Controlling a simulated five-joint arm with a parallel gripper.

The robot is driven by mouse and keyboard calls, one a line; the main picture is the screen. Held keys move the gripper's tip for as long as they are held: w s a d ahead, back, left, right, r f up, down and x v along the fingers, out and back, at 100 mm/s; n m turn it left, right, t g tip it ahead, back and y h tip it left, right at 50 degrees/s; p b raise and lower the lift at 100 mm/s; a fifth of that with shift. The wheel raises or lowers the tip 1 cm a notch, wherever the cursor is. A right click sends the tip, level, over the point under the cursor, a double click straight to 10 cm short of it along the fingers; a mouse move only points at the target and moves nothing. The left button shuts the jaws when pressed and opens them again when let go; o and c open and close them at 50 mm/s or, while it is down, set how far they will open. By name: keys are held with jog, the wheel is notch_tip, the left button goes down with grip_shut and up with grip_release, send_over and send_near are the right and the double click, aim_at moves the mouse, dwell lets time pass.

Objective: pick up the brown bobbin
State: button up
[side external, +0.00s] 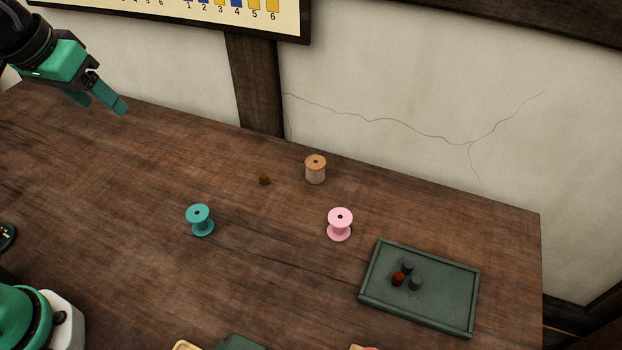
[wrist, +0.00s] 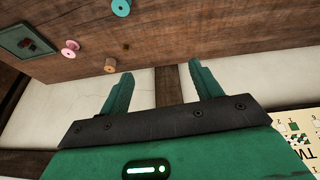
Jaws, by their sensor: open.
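The brown bobbin (side external: 315,169) stands upright near the back edge of the table, with a tan top and a paler body. In the wrist view the brown bobbin (wrist: 110,65) shows left of my fingers, beyond their tips. My gripper (side external: 100,104) is at the upper left in the side view, raised above the table and well away from the bobbin. Its two teal fingers are apart with nothing between them; in the wrist view the open gripper (wrist: 160,70) points over the back edge of the table.
A teal spool (side external: 200,220) and a pink spool (side external: 340,224) stand in front of the brown bobbin. A small dark brown piece (side external: 264,180) lies left of it. A green tray (side external: 372,291) holds small red and grey pieces.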

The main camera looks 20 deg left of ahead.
jog(key=w+d+g, duration=0.1)
jog(key=w+d, duration=0.5)
jog(key=w, duration=0.4)
jog(key=n+g, duration=0.2)
jog(key=g, duration=0.1)
send_over(315, 162)
jog(key=f, duration=1.9)
jog(key=shift+a, duration=0.2)
jog(key=shift+d+f, duration=0.35)
jog(key=shift+f, duration=1.45)
jog(key=shift+a+f, duration=0.1)
jog(key=shift+f, duration=2.5)
